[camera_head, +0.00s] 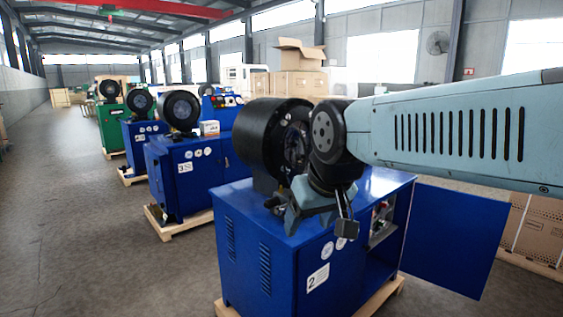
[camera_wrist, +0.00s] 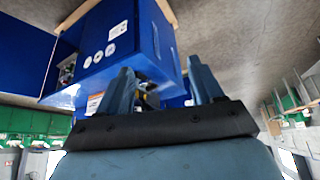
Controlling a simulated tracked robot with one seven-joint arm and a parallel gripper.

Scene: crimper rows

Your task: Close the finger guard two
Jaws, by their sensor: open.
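The crimper labelled 2 is a blue cabinet (camera_head: 262,262) with a black round crimping head (camera_head: 262,135) on top. The face of its head is partly hidden behind my arm. I cannot clearly make out finger guard two. My gripper (camera_head: 318,222) points down over the cabinet top, in front of the head; I cannot tell whether it touches anything. In the wrist view its two fingers (camera_wrist: 162,82) are apart with nothing visibly held between them. A blue cabinet (camera_wrist: 105,45) with round stickers lies beyond the fingers there.
The cabinet's side door (camera_head: 455,238) stands open at the right, showing components inside. Crimper 3 (camera_head: 180,170) and more blue and green machines stand in a row behind. Cartons (camera_head: 300,82) are stacked at the back. The floor (camera_head: 75,220) at the left is clear.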

